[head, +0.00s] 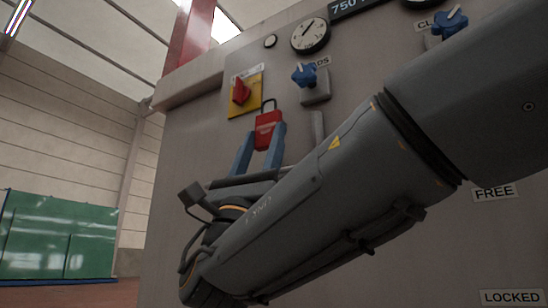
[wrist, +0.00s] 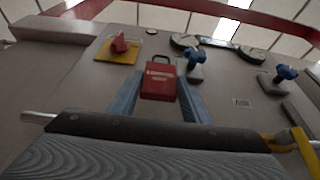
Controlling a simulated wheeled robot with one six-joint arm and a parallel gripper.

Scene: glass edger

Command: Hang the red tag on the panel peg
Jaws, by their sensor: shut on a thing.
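The red tag (head: 268,131) looks like a padlock, a red block with a dark loop on top. It is upright between the two blue fingers of my gripper (head: 260,143), which is shut on it. In the wrist view the red tag (wrist: 159,82) shows a pale label on its face, with my gripper's fingers (wrist: 159,90) on either side. It is in front of the grey panel (head: 220,185), below and right of a red switch on a yellow plate (head: 251,98). I cannot tell how far it is from the panel. I cannot make out the panel peg in either view.
Blue knobs (head: 304,75) (head: 449,26) stick out from the panel, right of the tag. Round gauges (head: 310,35) sit above. Labels reading FREE (head: 494,193) and LOCKED (head: 511,297) are low at right. Green glass-like sheets (head: 58,236) stand far left.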

